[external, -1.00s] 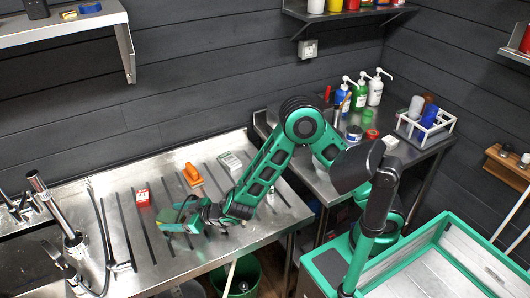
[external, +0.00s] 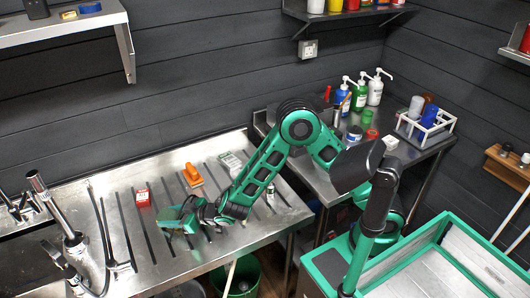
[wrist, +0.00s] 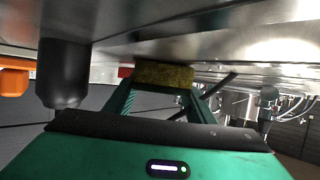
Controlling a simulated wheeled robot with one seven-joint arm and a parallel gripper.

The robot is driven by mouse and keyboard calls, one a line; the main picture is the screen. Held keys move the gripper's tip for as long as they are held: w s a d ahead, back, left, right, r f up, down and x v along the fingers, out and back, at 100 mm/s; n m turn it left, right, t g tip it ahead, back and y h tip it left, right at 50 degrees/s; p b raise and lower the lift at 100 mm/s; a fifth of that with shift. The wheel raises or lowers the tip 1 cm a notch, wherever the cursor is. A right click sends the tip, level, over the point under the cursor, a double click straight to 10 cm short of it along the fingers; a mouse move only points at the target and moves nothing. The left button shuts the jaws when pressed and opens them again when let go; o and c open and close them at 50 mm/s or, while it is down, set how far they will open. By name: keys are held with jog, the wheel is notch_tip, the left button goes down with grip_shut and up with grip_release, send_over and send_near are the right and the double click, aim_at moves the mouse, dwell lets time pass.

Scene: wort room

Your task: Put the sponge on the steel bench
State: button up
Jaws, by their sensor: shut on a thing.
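The sponge (wrist: 163,75) is a yellow-brown block seen in the wrist view, between the fingertips of my gripper (wrist: 160,88). My gripper is shut on it. In the external view my gripper (external: 173,221) is low over the grooved steel top (external: 150,262) beside the sink, and the sponge is mostly hidden by the fingers. The sponge is close to the steel surface; I cannot tell if it touches. A second steel bench (external: 318,180) stands to the right, in the corner.
A red box (external: 142,197), an orange scraper-like tool (external: 193,175) and a grey-white box (external: 230,161) lie behind my gripper. The tap (external: 70,235) stands to the left. Bottles (external: 360,94) and a white caddy (external: 425,130) occupy the right bench. The front strip of the grooved top is clear.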

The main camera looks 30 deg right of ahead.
jog(key=r, duration=0.4)
jog(key=shift+s+a+r, duration=0.15)
jog(key=shift+s+r, duration=0.15)
jog(key=shift+s, duration=0.05)
jog(key=s+a+r, duration=0.3)
jog(key=s+r, duration=0.3)
jog(key=s, duration=0.4)
jog(key=w+d+r+m, duration=0.1)
jog(key=w+d+r, duration=0.8)
jog(key=d, duration=0.3)
jog(key=shift+w+d+r+t+h, duration=0.3)
jog(key=shift+r+t+h, duration=0.1)
jog(key=shift+r, duration=0.2)
jog(key=shift+s, duration=0.1)
jog(key=m+t+h, duration=0.2)
jog(key=m+h, duration=0.2)
send_over(210, 195)
notch_tip(210, 195, down, 17)
jog(key=shift+r, duration=0.1)
jog(key=shift+f, duration=1.95)
